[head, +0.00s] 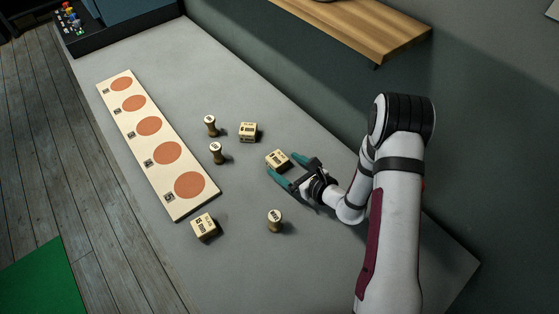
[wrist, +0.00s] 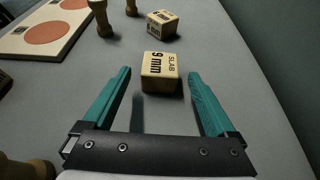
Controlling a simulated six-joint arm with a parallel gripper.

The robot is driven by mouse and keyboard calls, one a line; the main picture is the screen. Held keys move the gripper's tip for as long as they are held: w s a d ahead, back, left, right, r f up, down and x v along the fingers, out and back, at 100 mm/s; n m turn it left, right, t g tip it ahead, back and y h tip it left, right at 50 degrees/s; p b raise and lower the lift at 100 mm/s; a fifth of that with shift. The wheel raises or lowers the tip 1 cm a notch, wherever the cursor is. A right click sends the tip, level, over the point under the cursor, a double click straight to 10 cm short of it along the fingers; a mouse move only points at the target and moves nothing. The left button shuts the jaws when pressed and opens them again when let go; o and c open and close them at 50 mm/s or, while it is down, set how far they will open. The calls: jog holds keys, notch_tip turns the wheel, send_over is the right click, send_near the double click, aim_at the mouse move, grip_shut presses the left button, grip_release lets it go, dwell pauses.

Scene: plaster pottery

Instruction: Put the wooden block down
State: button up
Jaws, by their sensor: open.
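A wooden block (wrist: 160,82) marked "SLAB 9 mm" rests on the grey table just ahead of my open gripper (wrist: 160,84), roughly centred between the two teal fingertips and touching neither, as far as I can see. In the head view this block (head: 277,159) sits at the fingertips of my gripper (head: 286,168). A second wooden block (head: 249,131) stands farther off, and it also shows in the wrist view (wrist: 162,23). A third block (head: 204,226) sits near the front end of the board. My gripper holds nothing.
A pale board (head: 134,142) with several terracotta discs lies along the table's left side. Two wooden stamps (head: 211,126) (head: 216,153) stand between board and blocks; another stamp (head: 274,220) stands nearer. A wooden shelf (head: 355,27) juts from the wall. The table's far middle is clear.

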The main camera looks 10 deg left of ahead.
jog(key=v, duration=0.8)
jog(key=s+a+r+n+g+y, duration=0.2)
jog(key=s+a+r+n+g, duration=0.2)
jog(key=s+r+n, duration=0.3)
jog(key=s+a+r+n+g+y, duration=0.1)
jog(key=s+a+r+n+g, duration=0.45)
jog(key=r, duration=0.35)
jog(key=s+d+n+h, duration=0.9)
jog(key=s+d+h, duration=0.1)
jog(key=s+d, duration=0.3)
jog(key=shift+s+d+r+h, duration=0.15)
jog(key=shift+d+r+h, duration=0.2)
jog(key=shift+r, duration=0.1)
